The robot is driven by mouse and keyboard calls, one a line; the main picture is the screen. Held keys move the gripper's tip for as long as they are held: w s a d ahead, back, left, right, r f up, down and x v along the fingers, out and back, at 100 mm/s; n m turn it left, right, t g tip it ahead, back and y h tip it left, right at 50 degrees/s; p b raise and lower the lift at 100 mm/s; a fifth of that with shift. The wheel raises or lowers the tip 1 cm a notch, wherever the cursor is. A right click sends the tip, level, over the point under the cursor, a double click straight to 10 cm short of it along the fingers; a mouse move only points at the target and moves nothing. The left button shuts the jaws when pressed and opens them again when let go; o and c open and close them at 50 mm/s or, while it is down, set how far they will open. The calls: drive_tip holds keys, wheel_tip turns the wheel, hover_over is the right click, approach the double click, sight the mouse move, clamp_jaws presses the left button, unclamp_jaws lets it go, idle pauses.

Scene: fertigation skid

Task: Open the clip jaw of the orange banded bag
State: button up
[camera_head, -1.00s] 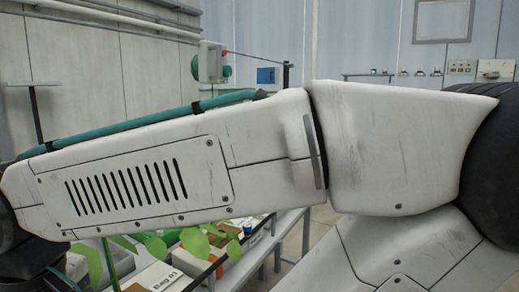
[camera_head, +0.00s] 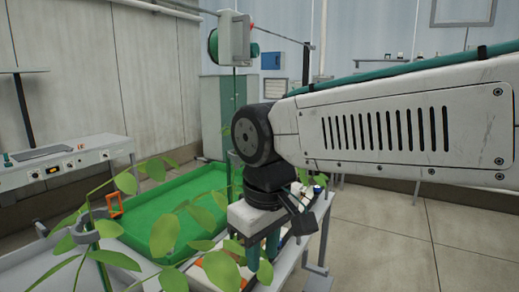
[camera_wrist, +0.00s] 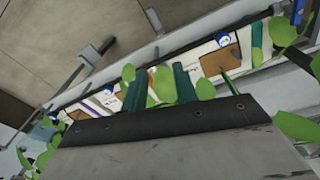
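My gripper (camera_head: 262,258) hangs over the bench, with two teal fingers pointing down. In the wrist view the fingers (camera_wrist: 158,72) stand apart, with leaves showing between and beside them. A white bag with an orange patch (camera_head: 200,262) lies below and left of the gripper in the head view, partly covered by leaves. In the wrist view a small orange piece (camera_wrist: 151,71) shows just beyond the fingers, among leaves and white bags. I cannot tell whether it is the orange band. The clip jaw cannot be made out.
A green tray (camera_head: 165,205) lies left of my gripper, with an orange handle-like piece (camera_head: 115,204) near it. Leafy plants (camera_head: 165,235) stand in front. A control bench (camera_head: 65,165) is at the left. The floor (camera_head: 385,240) at the right is clear.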

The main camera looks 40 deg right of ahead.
drive_tip(key=w+d+r+n+g+h, duration=0.1)
drive_tip(key=w+d+r+n, duration=0.15)
drive_tip(key=w+r, duration=0.4)
drive_tip(key=w+d+r+n+g+h, duration=0.1)
drive_tip(key=w+d+r+n, duration=0.2)
drive_tip(key=w, duration=0.6)
drive_tip(key=w+d+r+n+g+h, duration=0.1)
drive_tip(key=w+d+n, duration=0.15)
drive_tip(key=w, duration=0.35)
drive_tip(key=w+d+r+n, duration=0.1)
drive_tip(key=w+d, duration=0.3)
drive_tip(key=w, duration=0.2)
drive_tip(key=w+d+r+n+g+h, duration=0.1)
drive_tip(key=w+d+n, duration=0.15)
drive_tip(key=w, duration=0.45)
drive_tip(key=shift+m, duration=0.45)
drive_tip(key=x, duration=0.7)
drive_tip(key=shift+d+f, duration=0.15)
drive_tip(key=shift+d, duration=0.2)
